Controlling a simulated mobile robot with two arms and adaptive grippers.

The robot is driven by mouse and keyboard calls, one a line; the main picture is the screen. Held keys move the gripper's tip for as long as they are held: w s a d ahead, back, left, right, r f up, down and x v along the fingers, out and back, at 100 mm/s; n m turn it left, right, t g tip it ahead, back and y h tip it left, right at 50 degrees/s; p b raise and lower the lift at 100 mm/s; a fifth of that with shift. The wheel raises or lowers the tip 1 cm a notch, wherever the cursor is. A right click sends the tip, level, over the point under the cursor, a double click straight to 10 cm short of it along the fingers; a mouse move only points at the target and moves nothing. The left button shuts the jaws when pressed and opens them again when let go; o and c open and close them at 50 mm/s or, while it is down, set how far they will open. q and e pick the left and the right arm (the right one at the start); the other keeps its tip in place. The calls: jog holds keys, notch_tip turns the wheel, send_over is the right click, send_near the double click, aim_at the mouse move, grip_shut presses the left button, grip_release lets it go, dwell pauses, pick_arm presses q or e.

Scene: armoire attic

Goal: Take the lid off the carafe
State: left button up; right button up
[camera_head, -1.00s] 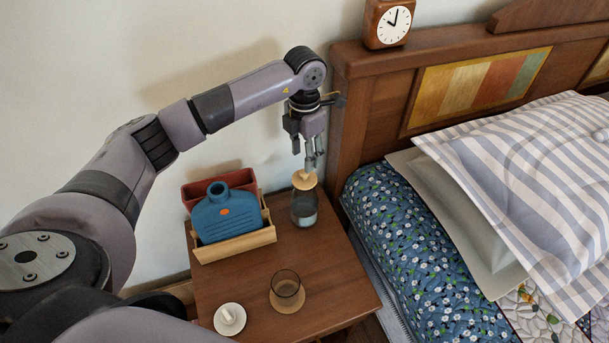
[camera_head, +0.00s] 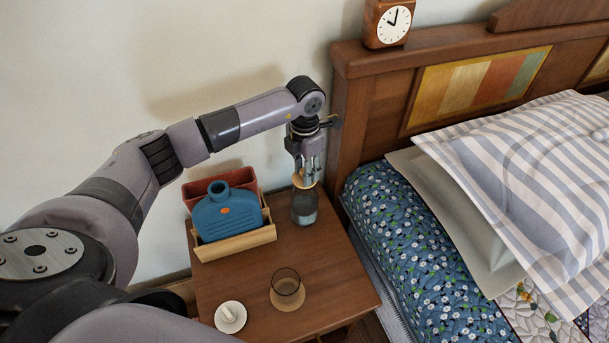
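The carafe (camera_head: 305,210) is clear glass with some liquid in its lower part. It stands upright at the back right of the wooden nightstand, near the bed. Its pale wooden lid (camera_head: 301,183) is at the carafe's mouth, and its knob is hidden behind my fingers. My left gripper (camera_head: 306,176) points down at the lid from above. Its fingers are at the knob, but I cannot tell whether they are open around it or shut on it. My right gripper is not in view.
A blue hot-water bottle (camera_head: 226,213) stands in a wooden holder (camera_head: 237,244) left of the carafe, with a red box (camera_head: 244,179) behind. A glass on a coaster (camera_head: 287,287) and a white dish (camera_head: 230,317) are in front. The headboard (camera_head: 385,85) is close on the right.

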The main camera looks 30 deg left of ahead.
pick_arm(q)
jog(key=c, duration=0.6)
jog(key=shift+c, duration=0.2)
